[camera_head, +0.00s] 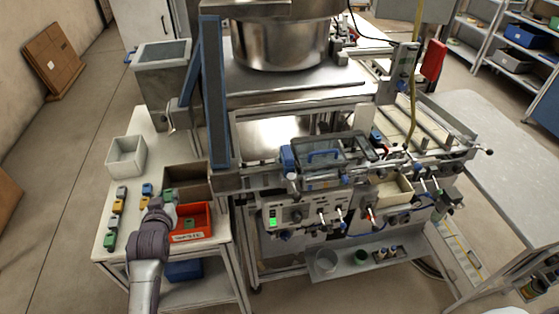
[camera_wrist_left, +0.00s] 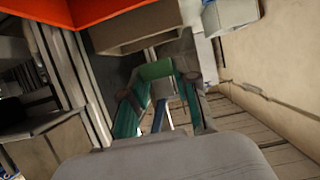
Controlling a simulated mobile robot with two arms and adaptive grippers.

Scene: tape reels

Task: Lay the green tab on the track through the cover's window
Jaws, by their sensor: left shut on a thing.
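My left gripper (camera_head: 169,199) is over the white side table, beside the red bin. In the left wrist view its two fingers (camera_wrist_left: 162,100) with teal pads are shut on the green tab (camera_wrist_left: 155,70). The tab's green end and a grey part show between the fingertips; in the head view a bit of the green tab (camera_head: 169,192) shows at the gripper's tip. The clear cover (camera_head: 335,160) with a blue handle lies over the machine's track, well to the right of the gripper. Its window and the track beneath are too small to make out clearly. My right gripper is not in view.
The red bin (camera_head: 207,223) holds a green piece. A brown box (camera_head: 194,176) and a white box (camera_head: 126,158) stand on the side table (camera_head: 136,191). Several small coloured pieces lie at its left. A blue upright post (camera_head: 214,95) stands between table and machine.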

